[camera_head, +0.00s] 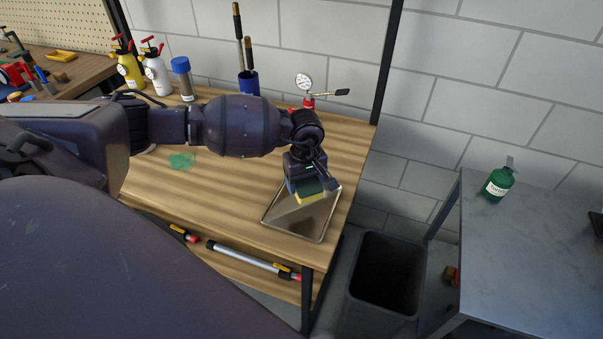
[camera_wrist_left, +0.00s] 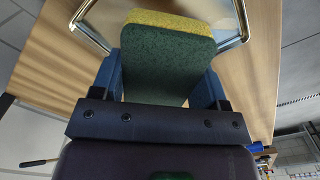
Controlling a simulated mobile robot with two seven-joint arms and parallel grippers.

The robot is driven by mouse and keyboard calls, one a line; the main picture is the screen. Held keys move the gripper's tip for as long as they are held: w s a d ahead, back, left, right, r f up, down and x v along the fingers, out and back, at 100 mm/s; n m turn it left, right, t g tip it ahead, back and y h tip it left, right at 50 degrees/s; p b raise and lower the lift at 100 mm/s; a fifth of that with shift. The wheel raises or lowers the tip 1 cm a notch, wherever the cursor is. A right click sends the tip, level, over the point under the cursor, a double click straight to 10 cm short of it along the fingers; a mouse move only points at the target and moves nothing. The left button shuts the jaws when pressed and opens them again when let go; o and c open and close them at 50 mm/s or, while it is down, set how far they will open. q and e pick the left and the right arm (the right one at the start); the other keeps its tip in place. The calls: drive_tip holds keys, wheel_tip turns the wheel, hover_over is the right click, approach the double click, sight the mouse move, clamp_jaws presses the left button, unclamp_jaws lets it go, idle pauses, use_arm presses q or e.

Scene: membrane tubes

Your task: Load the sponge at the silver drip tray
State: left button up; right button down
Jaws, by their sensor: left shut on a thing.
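The sponge (camera_head: 311,195), green with a yellow layer, is between the fingers of my left gripper (camera_head: 308,184). My left gripper is shut on it. In the left wrist view the sponge (camera_wrist_left: 167,62) shows its dark green face with the yellow layer at the far edge, between the blue fingers. The silver drip tray (camera_head: 300,224) lies on the wooden bench near its right front corner. The sponge is over the tray's back part; whether it touches the tray I cannot tell. The tray's rim (camera_wrist_left: 90,35) shows beyond the sponge. My right gripper is not in view.
Behind my left arm stand a gauge (camera_head: 303,82), a blue holder (camera_head: 248,83) and spray bottles (camera_head: 157,73). A green smear (camera_head: 181,160) marks the bench. A dark bin (camera_head: 385,285) and a grey table (camera_head: 530,240) with a green bottle (camera_head: 498,184) are to the right.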

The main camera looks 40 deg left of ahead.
sight(304, 206)
use_arm(q)
drive_tip(key=shift+a+f, duration=0.1)
drive_tip(key=shift+a, duration=0.05)
drive_tip(key=shift+f, duration=0.35)
drive_tip(key=shift+f+b, duration=0.45)
drive_tip(key=shift+f, duration=0.1)
wheel_tip(304, 206, down, 2)
drive_tip(key=shift+f+b, duration=0.15)
drive_tip(key=shift+b, duration=0.4)
drive_tip(key=shift+f+b, duration=0.45)
drive_tip(key=shift+f, duration=0.55)
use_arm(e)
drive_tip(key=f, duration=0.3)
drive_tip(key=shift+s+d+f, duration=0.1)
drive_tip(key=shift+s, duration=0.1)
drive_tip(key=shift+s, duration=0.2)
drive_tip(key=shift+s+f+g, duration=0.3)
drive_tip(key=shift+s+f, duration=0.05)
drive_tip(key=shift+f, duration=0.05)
